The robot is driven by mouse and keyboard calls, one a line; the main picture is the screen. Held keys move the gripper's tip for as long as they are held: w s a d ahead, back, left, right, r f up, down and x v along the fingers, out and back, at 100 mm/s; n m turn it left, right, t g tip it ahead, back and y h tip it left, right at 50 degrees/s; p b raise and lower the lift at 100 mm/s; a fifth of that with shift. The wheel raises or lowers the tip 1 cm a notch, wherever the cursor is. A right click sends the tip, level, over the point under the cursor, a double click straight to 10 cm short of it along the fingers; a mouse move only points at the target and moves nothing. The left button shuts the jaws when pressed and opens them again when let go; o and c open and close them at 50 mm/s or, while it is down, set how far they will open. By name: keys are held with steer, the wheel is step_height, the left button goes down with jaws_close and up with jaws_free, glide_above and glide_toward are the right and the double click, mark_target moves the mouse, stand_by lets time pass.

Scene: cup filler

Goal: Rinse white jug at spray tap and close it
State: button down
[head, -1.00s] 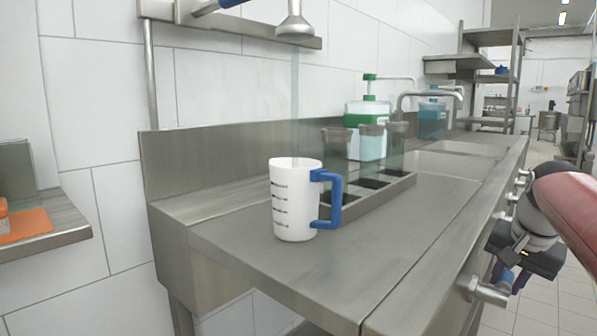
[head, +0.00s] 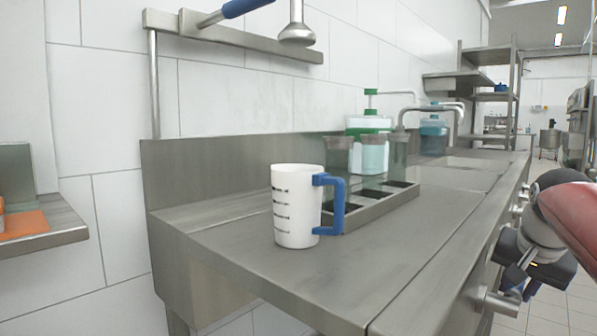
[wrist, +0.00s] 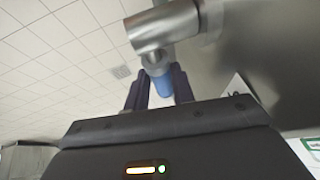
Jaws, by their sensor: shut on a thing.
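The white jug (head: 297,208) with dark marks and a blue handle stands upright on the steel counter. The spray head (head: 297,34) of the spray tap hangs above it from the wall rail, with no water stream visible. My gripper (wrist: 158,86) is shut on the blue part of a tap handle (wrist: 163,84), joined to a steel valve body (wrist: 165,27). In the head view, this steel tap (head: 497,303) is low on the counter's front, and my gripper's fingers are mostly hidden there.
A steel rack (head: 408,196) with dark slots and glass cups stands behind the jug. A green-capped dispenser (head: 369,130) and a blue container (head: 433,133) are farther back. More knobs line the counter front. A side shelf (head: 62,235) is at left. The counter's near end is clear.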

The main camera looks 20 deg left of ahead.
steer(key=shift+r, duration=0.2)
steer(key=shift+r, duration=0.2)
steer(key=c, duration=1.3)
jaws_free()
steer(key=shift+o, duration=1)
steer(key=shift+f, duration=0.1)
steer(key=p+v, duration=0.1)
steer(key=v, duration=0.7)
steer(key=shift+s+f, duration=0.1)
steer(key=shift+f, duration=0.05)
